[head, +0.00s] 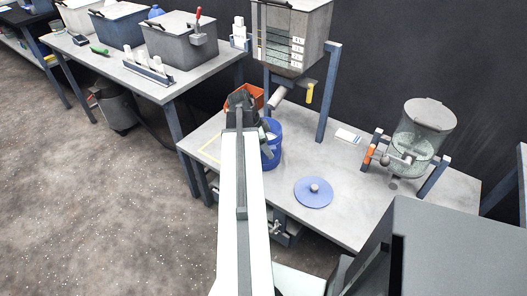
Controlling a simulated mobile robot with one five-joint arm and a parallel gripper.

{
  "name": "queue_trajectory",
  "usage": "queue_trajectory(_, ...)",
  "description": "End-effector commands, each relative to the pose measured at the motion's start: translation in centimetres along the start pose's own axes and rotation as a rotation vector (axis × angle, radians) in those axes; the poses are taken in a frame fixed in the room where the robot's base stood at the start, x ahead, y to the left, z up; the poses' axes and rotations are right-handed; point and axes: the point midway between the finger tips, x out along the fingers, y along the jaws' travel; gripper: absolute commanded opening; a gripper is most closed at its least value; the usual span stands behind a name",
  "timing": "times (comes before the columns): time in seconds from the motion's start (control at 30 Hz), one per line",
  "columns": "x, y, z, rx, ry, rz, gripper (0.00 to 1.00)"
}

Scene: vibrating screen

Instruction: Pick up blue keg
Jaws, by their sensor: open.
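The blue keg (274,143) stands upright on the grey-topped table. A lighter patch shows at its top, and its left part is hidden behind my arm. A round blue lid (314,193) with a grey knob lies flat on the table to the right of the keg. My gripper (241,100) is at the far end of my arm, up and left of the keg in the picture. It is open. I cannot tell whether it touches the keg or how high above the table it is.
An orange bin (257,97) stands behind my gripper. A grey hopper (292,38) on blue posts rises behind the keg, its spout nearby. A clear drum (421,137) on a stand is at the right. A white card (348,136) lies behind. The table (350,215) front is clear.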

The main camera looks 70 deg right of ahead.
Motion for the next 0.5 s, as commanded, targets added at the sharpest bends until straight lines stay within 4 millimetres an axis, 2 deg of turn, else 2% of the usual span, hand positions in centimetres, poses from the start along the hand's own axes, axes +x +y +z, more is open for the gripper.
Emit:
queue_trajectory(0.03,1.8,0.0,0.3,0.002,0.0,0.0,0.54)
queue_trajectory(0.1,2.7,0.0,0.2,0.002,0.0,0.0,0.54)
queue_trajectory(0.37,2.6,0.0,0.0,0.001,0.0,0.0,0.54)
queue_trajectory(0.5,2.6,0.0,-0.1,0.001,0.0,0.0,0.15)
